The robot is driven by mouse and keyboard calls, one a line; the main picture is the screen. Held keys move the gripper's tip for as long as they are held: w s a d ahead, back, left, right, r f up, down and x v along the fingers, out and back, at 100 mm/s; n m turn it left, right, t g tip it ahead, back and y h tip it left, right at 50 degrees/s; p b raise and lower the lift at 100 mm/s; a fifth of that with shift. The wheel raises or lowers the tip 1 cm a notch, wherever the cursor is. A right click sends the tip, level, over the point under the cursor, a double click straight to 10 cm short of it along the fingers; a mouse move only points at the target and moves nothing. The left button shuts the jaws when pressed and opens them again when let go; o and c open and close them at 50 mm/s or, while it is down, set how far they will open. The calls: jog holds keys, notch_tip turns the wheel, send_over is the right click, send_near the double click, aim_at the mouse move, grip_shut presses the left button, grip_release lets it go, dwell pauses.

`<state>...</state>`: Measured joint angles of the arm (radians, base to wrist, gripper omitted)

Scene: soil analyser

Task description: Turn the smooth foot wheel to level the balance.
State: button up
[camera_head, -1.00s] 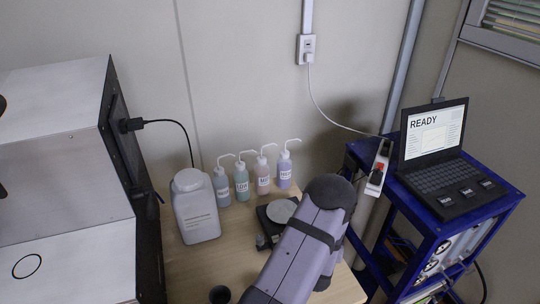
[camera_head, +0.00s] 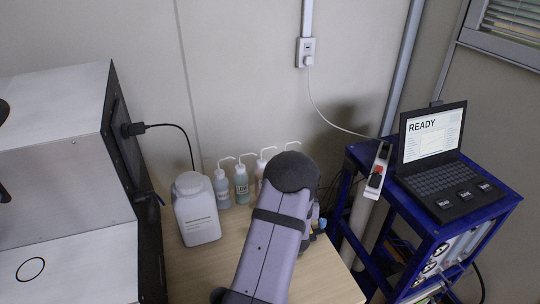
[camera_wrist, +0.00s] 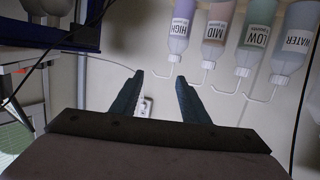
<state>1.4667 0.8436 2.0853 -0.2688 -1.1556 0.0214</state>
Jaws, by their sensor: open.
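The balance and its foot wheel are not visible now; my arm covers the spot in the head view where the black balance stood. My gripper (camera_wrist: 158,78) shows in the wrist view with its two dark teal fingers apart and nothing between them. In the head view my arm hides most of the gripper. A small bluish part shows at the arm's right side there, too small to tell what it is.
Wash bottles stand along the wall, such as the LOW bottle (camera_head: 241,184); in the wrist view they appear upside down. A white jug (camera_head: 196,210) is left of them. The blue rack with the laptop (camera_head: 433,155) is right. Bare table (camera_head: 335,280) shows front right.

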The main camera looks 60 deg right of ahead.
jog(key=w+r+n+t+p, duration=0.1)
jog(key=w+r+t, duration=0.1)
jog(key=w+r, duration=0.7)
jog(key=shift+w+d+r+n+t+h, duration=0.2)
jog(key=shift+w+d+n+t+h, duration=0.1)
jog(key=shift+w, duration=0.15)
